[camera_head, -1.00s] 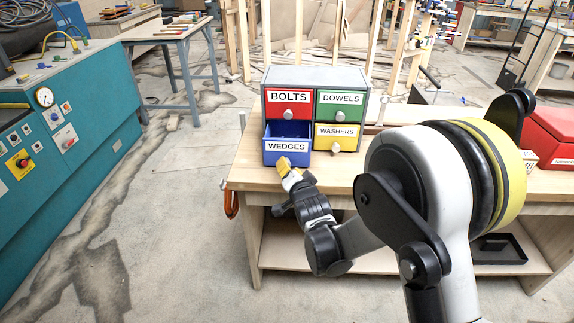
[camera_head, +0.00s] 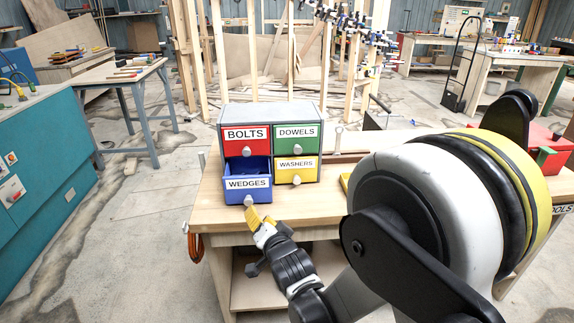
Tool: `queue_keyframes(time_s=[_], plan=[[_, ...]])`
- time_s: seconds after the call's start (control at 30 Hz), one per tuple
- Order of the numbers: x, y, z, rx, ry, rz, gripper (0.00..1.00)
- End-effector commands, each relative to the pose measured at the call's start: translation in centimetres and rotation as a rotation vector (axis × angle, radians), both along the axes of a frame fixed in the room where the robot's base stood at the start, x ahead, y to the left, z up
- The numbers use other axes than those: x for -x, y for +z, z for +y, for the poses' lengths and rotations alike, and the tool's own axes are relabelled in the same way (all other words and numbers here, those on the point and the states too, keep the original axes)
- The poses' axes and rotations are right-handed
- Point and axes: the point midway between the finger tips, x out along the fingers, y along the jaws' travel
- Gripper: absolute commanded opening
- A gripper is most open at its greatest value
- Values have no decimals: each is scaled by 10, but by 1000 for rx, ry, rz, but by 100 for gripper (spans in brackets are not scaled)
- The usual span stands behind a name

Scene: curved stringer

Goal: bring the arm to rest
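My arm reaches in from the lower right, and its large shoulder joint covers much of the right side. My gripper (camera_head: 257,218) with yellow fingertips is in front of the workbench's front edge, just below the blue WEDGES drawer (camera_head: 247,190). Whether its fingers are open or shut is too small to tell. The WEDGES drawer is pulled out, and its inside looks empty from here. The red BOLTS drawer (camera_head: 246,148), green DOWELS drawer (camera_head: 297,145) and yellow WASHERS drawer (camera_head: 296,176) are shut.
The drawer cabinet (camera_head: 268,110) stands on a wooden workbench (camera_head: 210,215). A red toolbox (camera_head: 545,140) is at the right behind my arm. A teal machine (camera_head: 45,165) is at the left, and a tool table (camera_head: 128,75) stands behind. The floor between them is clear.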

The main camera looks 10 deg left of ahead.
Motion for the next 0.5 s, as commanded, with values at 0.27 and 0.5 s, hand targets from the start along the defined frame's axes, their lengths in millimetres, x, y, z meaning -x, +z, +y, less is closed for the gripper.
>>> queue_keyframes(time_s=[0.27, 0.5], plan=[[-4, 40, -77, 165, -68, 39, 35], [37, 81, -197, 426, -117, 141, 35]])
